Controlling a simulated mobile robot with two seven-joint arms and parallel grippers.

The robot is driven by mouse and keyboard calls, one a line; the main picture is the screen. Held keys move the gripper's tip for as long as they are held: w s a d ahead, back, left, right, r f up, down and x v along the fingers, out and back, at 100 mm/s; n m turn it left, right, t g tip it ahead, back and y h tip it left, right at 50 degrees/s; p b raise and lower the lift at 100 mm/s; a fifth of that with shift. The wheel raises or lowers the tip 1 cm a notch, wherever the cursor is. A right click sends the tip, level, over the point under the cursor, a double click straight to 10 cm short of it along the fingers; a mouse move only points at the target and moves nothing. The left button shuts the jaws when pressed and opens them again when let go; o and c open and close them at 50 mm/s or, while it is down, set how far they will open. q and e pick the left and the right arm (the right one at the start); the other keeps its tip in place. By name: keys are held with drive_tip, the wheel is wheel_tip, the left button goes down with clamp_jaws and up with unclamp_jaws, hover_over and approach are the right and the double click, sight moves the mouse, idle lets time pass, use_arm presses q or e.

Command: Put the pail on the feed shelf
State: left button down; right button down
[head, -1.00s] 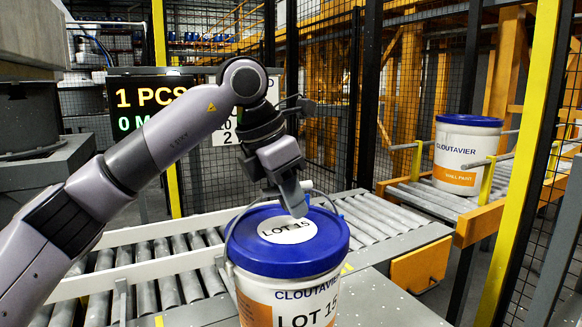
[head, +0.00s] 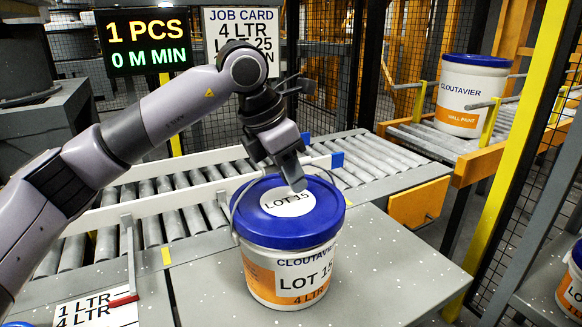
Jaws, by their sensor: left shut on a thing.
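The pail (head: 291,262) is white with a blue lid and an orange band, and is marked LOT 15 and 4 LTR. It looks upright in the middle of the head view, over a grey speckled surface (head: 375,275). I cannot tell whether its base touches that surface. My left gripper (head: 293,182) is over the lid, shut on the pail's thin wire handle (head: 236,205); the exact grip is partly hidden by the fingers. I cannot tell for sure which surface is the feed shelf. My right gripper is not in view.
A roller conveyor (head: 180,215) with pale rails runs behind the pail. Another pail (head: 470,95) stands on rollers behind the fence. A yellow post (head: 525,140) and a partly seen pail (head: 572,285) are at right. A job card (head: 240,35) and a label sheet (head: 95,310) also show.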

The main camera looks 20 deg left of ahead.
use_arm(q)
drive_tip(key=shift+r, duration=0.15)
drive_tip(key=c, duration=1)
unclamp_jaws()
drive_tip(key=shift+f, duration=0.25)
drive_tip(key=shift+r, duration=0.45)
drive_tip(key=v, duration=1)
drive_tip(key=shift+s+a+r, duration=0.1)
drive_tip(key=shift+s+r, duration=0.05)
drive_tip(key=shift+r, duration=0.2)
drive_tip(key=shift+s+a+r+p, duration=0.1)
drive_tip(key=shift+r+p, duration=0.2)
